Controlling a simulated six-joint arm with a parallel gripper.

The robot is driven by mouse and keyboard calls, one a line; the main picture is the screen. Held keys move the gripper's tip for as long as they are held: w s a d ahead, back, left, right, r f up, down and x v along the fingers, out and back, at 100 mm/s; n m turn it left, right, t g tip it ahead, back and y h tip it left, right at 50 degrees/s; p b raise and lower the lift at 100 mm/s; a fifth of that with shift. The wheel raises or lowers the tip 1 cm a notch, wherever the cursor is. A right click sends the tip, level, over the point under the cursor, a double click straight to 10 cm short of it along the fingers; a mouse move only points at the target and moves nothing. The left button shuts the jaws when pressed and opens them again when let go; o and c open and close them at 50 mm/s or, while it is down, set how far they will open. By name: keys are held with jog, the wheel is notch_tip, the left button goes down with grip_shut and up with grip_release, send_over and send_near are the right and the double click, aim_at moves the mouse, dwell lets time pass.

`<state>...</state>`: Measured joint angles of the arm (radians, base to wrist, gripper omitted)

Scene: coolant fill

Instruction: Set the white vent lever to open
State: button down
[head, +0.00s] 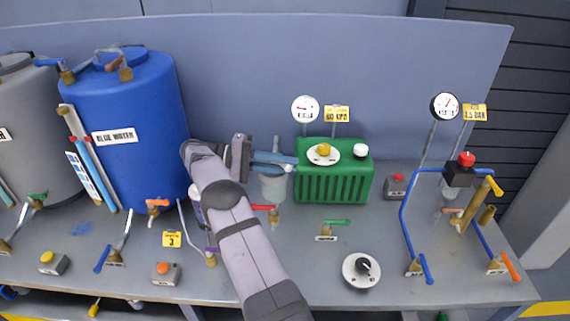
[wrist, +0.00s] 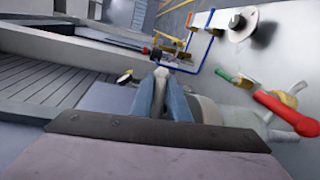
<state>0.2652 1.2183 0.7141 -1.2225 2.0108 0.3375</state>
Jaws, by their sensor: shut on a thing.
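My gripper (head: 290,161) reaches in from the left with its blue fingers close together, above a translucent jar (head: 273,187) and against the left side of the green radiator box (head: 335,185). In the wrist view the fingers (wrist: 163,76) are nearly together. A small pale piece, seemingly the white vent lever (head: 289,168), shows just at the fingertips; most of it is hidden by the fingers, and I cannot read its angle. The jar shows partly beside the fingers in the wrist view (wrist: 208,109).
A red lever valve (head: 265,208) stands just below the jar, a green lever (head: 336,222) to the right. A round dial knob (head: 362,268) sits near the front. Blue piping (head: 405,213) rises at right; a blue tank (head: 125,140) stands left. The bench around the dial is clear.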

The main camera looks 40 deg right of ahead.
jog(key=c, duration=1.7)
grip_release()
jog(key=shift+r, duration=0.2)
